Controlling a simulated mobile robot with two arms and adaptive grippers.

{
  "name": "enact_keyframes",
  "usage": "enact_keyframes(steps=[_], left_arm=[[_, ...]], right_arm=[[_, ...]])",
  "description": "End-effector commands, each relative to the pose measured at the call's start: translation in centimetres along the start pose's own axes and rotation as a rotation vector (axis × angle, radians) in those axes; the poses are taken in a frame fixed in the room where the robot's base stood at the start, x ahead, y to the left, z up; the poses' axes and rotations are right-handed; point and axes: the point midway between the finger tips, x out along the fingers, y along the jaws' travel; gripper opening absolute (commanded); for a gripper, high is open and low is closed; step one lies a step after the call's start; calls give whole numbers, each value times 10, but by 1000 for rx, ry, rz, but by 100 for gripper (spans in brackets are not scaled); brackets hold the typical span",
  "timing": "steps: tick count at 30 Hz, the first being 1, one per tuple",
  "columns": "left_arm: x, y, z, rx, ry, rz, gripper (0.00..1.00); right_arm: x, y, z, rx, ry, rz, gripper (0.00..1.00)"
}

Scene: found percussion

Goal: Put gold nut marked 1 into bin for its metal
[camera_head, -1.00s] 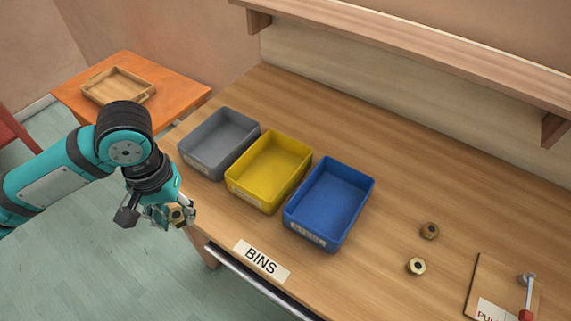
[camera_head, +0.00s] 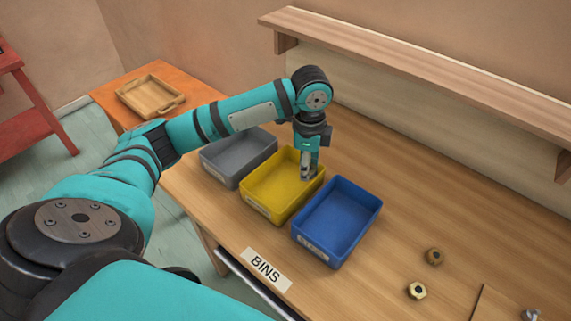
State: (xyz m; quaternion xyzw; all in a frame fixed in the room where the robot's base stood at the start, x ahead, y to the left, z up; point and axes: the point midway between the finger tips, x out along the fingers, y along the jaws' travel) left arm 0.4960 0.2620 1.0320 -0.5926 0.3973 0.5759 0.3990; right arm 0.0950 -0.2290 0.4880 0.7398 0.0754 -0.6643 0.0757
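My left gripper (camera_head: 308,175) points straight down over the right side of the yellow bin (camera_head: 262,208), near its wall with the blue bin. Its fingers are seen from the side, so any gap or nut between them is hidden. No nut shows on the visible floor of the yellow bin. A gold-coloured nut (camera_head: 417,290) and a darker, bronze-looking nut (camera_head: 434,256) lie on the table at the right. No number is readable on either nut. My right gripper is not in view.
A grey bin (camera_head: 222,176) stands left of the yellow one and a blue bin (camera_head: 348,208) right of it. Bin labels are too small to read. A "BINS" sign (camera_head: 266,269) lies in front. A shelf (camera_head: 420,70) overhangs the back. The table right of the blue bin is mostly clear.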

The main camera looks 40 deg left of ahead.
Motion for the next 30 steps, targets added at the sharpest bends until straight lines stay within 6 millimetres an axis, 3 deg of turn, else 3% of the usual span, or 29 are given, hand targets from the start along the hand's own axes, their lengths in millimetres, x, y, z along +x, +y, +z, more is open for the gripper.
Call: enact_keyframes(steps=[3,9,30], left_arm=[[6,-19,12,204,-6,7,0],[14,-35,25,411,-12,13,0],[107,-35,29,453,-13,16,0]], right_arm=[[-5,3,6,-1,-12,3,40],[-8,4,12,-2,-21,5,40],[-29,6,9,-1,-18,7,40]])
